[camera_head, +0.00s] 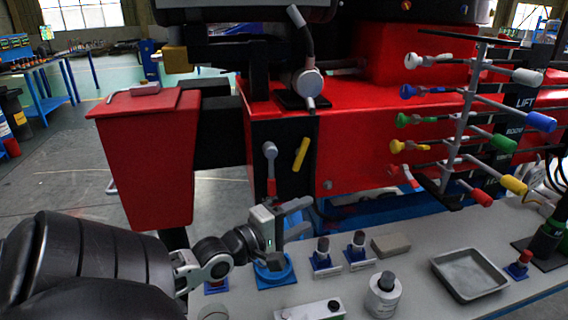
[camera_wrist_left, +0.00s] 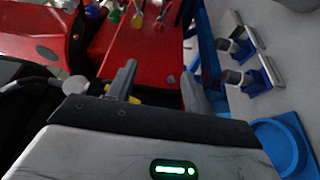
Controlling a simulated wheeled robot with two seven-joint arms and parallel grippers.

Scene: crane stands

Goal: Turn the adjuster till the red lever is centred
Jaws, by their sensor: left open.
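A rack at the right carries coloured levers; its red lever (camera_head: 481,197) is the lowest, angled down to the right. A smaller red knob (camera_head: 395,170) sits at the rack's left side. I cannot tell for sure which part is the adjuster. My left gripper (camera_head: 308,218) is open and empty, in front of the red machine's dark panel and above the bench's left end. Its two fingers also show in the left wrist view (camera_wrist_left: 160,88), apart, with the red machine beyond. It is well left of the rack. My right gripper is out of view.
A yellow handle (camera_head: 301,154) and a grey-topped, red-based lever (camera_head: 270,165) are on the panel just above the gripper. The bench holds a blue ring holder (camera_head: 274,280), a metal tray (camera_head: 437,263), a grey block (camera_head: 391,245) and a white jar (camera_head: 382,300).

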